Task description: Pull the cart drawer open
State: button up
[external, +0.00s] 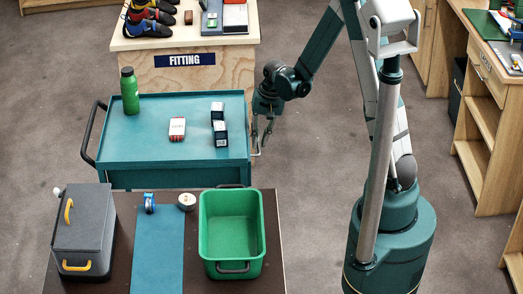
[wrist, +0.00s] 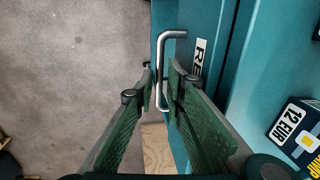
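The teal cart (external: 180,151) stands left of my arm. Its drawer front (wrist: 190,20) is a teal panel with a partly hidden white label (wrist: 198,57) reading "RE". A silver bar handle (wrist: 161,62) sticks out from this front; in the external view it is small at the cart's right side. My gripper (wrist: 163,88) is open, with one finger on each side of the handle's bar. I cannot tell whether either finger touches it. In the external view my gripper (external: 262,135) points down beside the cart's right edge. How far the drawer is out is unclear.
On the cart top are a green bottle (external: 130,91), a red-and-white box (external: 177,129) and dark boxes (external: 220,133). A dark table in front holds a green bin (external: 205,240) and a grey case (external: 78,235). Bare floor (external: 310,150) lies right of the cart.

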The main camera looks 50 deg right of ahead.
jog(key=shift+f, duration=0.1)
grip_shut()
jog(key=shift+d, duration=0.1)
jog(key=s+d+b, duration=0.2)
jog(key=s+d, duration=1.8)
jog(key=shift+s+d, duration=0.15)
jog(key=shift+s, duration=0.05)
grip_release()
jog(key=shift+r, duration=0.2)
dwell(0.4)
notch_tip(320, 180, up, 11)
jog(key=s+d, duration=0.1)
jog(key=shift+s+d+r, duration=0.2)
jog(key=shift+s+d, duration=0.05)
dwell(0.8)
